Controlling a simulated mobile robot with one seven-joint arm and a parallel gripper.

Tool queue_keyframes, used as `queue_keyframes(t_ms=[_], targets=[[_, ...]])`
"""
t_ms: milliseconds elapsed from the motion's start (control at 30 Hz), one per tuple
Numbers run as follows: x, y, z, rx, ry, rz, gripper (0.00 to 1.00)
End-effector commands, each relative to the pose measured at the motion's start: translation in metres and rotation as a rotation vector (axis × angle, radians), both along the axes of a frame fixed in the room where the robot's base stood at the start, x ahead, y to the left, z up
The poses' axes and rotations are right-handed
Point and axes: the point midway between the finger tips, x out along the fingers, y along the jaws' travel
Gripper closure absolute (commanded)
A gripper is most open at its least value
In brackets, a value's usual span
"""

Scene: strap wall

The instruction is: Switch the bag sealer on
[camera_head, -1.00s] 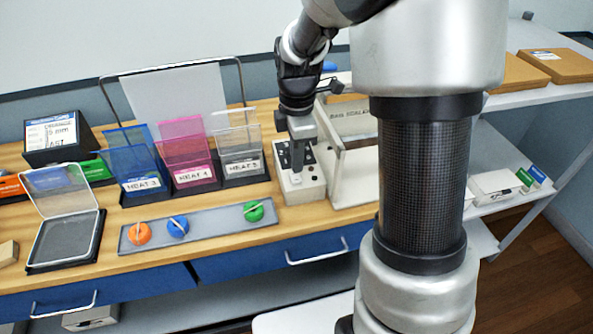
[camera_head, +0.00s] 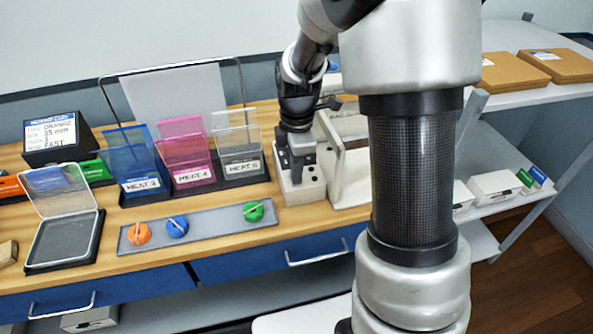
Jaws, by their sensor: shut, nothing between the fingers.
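The bag sealer (camera_head: 345,185) is a pale, cream-coloured unit on the wooden bench, partly hidden behind my arm. Its low control box (camera_head: 302,195) sits at its left side, with small dark marks on top. My gripper (camera_head: 296,180) is shut and empty, pointing down over the control box, with its tips at or just above the box's top. I cannot tell whether they touch it. The gripper hides much of the box's top, and any switch under it is not visible.
Blue, pink and clear bins (camera_head: 190,165) stand left of the sealer. A grey strip (camera_head: 200,227) with orange, blue and green knobs lies in front of them. An open clear-lidded case (camera_head: 65,235) and a small display box (camera_head: 58,137) are further left. Cardboard boxes (camera_head: 550,65) lie on the right shelf.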

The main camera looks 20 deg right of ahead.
Motion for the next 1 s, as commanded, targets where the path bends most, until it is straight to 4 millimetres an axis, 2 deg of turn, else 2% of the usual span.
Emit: queue_keyframes(t_ms=[167,433,767,867,1000], targets=[[0.000,-0.001,-0.004,-0.001,0.011,0.000,1.00],[0.014,-0.001,0.001,-0.001,0.003,0.000,1.00],[0.014,0.000,0.003,0.000,0.004,0.000,1.00],[0.014,0.002,0.009,0.000,0.004,0.000,1.00],[0.016,0.010,0.028,0.000,0.003,0.000,1.00]])
